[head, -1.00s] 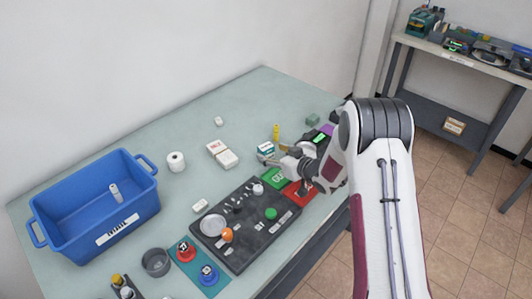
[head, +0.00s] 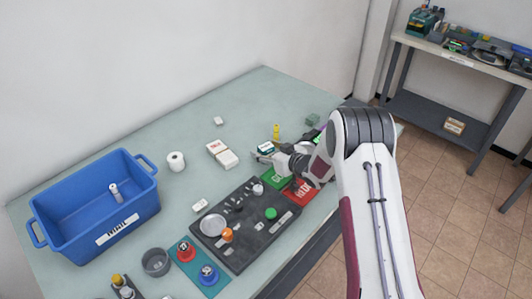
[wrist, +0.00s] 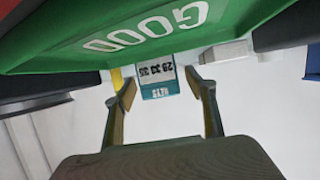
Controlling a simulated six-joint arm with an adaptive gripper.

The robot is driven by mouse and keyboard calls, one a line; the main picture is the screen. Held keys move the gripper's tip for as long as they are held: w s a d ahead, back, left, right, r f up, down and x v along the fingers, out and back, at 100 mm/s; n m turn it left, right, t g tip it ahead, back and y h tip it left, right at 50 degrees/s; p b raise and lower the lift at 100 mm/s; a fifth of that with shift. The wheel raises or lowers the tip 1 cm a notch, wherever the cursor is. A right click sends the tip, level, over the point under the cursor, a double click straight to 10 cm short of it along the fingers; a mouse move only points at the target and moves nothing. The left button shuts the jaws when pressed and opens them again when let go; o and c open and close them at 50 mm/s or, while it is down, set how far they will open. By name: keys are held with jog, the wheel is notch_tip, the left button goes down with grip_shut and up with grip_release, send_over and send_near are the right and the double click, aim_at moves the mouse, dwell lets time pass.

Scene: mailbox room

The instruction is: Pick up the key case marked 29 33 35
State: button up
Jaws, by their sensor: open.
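The key case (wrist: 157,72) is a small box with a white face and teal edges. In the wrist view it reads 29 33 35 upside down. It lies ahead of my open gripper (wrist: 162,88), between the two fingers in the picture. I cannot tell whether the fingers reach around it or stop short of it. In the head view the key case (head: 266,147) stands on the table just behind my gripper (head: 261,155). Nothing is held.
A green GOOD tray (wrist: 150,38) fills the top of the wrist view; it also lies below my wrist in the head view (head: 274,180). A yellow object (head: 276,130) stands behind the case. White boxes (head: 222,154) lie left. A blue bin (head: 95,205) stands far left.

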aim_at(267, 147)
jog(key=c, duration=1.3)
jog(key=shift+r, duration=0.15)
jog(key=shift+r, duration=4.9)
